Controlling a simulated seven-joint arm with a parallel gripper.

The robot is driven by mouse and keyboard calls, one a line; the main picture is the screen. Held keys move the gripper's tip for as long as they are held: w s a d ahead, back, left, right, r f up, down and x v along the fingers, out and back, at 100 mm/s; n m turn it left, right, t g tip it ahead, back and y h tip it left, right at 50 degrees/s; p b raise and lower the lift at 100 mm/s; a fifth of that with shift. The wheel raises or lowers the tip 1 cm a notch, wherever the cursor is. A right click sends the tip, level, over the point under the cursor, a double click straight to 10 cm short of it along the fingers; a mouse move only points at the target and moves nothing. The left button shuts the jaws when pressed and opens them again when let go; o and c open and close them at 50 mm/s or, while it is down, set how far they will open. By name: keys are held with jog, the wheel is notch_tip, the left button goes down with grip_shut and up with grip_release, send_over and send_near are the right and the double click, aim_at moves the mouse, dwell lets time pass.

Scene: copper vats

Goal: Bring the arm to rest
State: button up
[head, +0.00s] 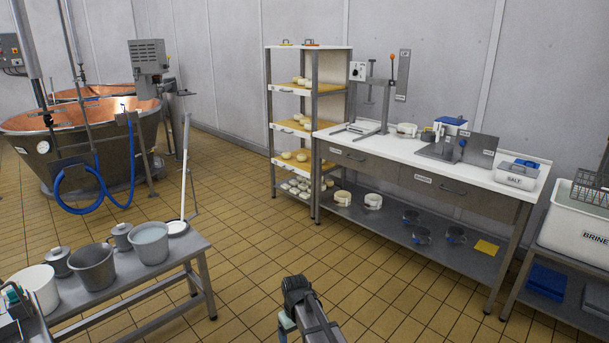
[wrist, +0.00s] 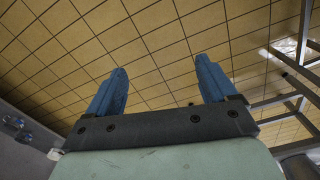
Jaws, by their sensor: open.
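My gripper shows in the wrist view (wrist: 161,88) with its two blue fingers spread apart and nothing between them. Only tiled floor shows beyond the fingertips. In the head view part of my arm rises from the bottom edge, right of the low bench, over open floor. The fingers cannot be made out clearly there. The arm touches nothing that I can see.
A low bench (head: 135,292) with buckets stands at left. A workbench (head: 330,136) with a press and a salt box (head: 516,176) stands at right, beside a cheese rack (head: 269,110) and a brine tub (head: 572,222). Copper vats (head: 95,150) stand back left. The middle floor is clear.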

jog(key=s+d+f+m, duration=0.3)
jog(key=s+d, duration=0.3)
jog(key=d, duration=0.4)
jog(key=s+d+f+m, duration=0.25)
jog(key=s+d, duration=0.35)
jog(key=d, duration=0.4)
jog(key=s+f+g, duration=0.3)
jog(key=s+f, duration=0.7)
jog(key=s, duration=0.4)
jog(key=s+f+g, duration=0.3)
jog(key=s+f, duration=0.7)
jog(key=s, duration=0.5)
jog(key=shift+s+a+f+m+g, duration=0.2)
jog(key=shift+s+m+g, duration=0.1)
jog(key=shift+m+g, duration=0.1)
